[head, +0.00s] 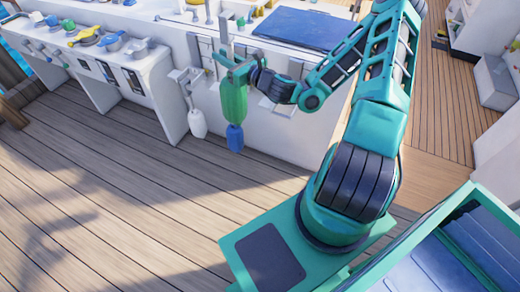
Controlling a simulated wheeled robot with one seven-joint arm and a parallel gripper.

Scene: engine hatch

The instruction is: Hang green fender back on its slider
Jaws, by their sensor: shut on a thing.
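The green fender (233,102) hangs upright in front of the white counter wall, with a blue lower end (235,138) above the deck. My gripper (232,66) is shut on the fender's top end, high by the counter's edge. Grey vertical slider rails (195,48) are on the wall just left of and behind my gripper. A white fender (197,122) hangs from a bracket (186,76) to the left of the green one. Whether the green fender touches a slider is hidden by my gripper and too small to tell.
A white console (100,65) with colored levers and handles stands at the left. A blue panel (300,27) lies on the counter top behind my arm. Another light bracket (277,107) is on the wall right of the fender. The wooden deck (130,190) in front is clear.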

